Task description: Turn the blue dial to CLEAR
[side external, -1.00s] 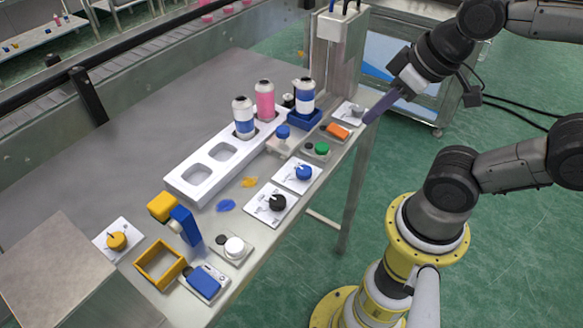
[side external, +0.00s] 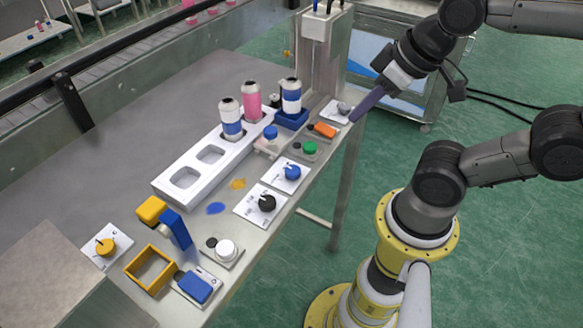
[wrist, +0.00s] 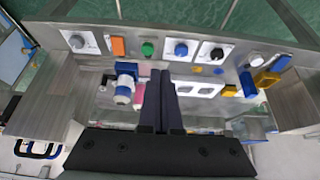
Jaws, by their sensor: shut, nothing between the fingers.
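The blue dial (side external: 292,172) sits on a white plate (side external: 278,182) along the bench's front edge, between the green button and the black dial. It also shows as a blue-grey knob in the wrist view (wrist: 182,50). The lettering on its plate is too small to read. My gripper (side external: 354,118) is shut and empty. In the side view it appears near the grey dial (side external: 343,108) at the bench's far end, apart from the blue dial. In the wrist view its fingers (wrist: 160,76) lie together below the row of controls.
Beside the blue dial are the black dial (side external: 267,203) and green button (side external: 310,147); an orange switch (side external: 325,130) is farther along. A white rack (side external: 185,178) with cans stands behind. A tall post (side external: 327,60) rises at the far end.

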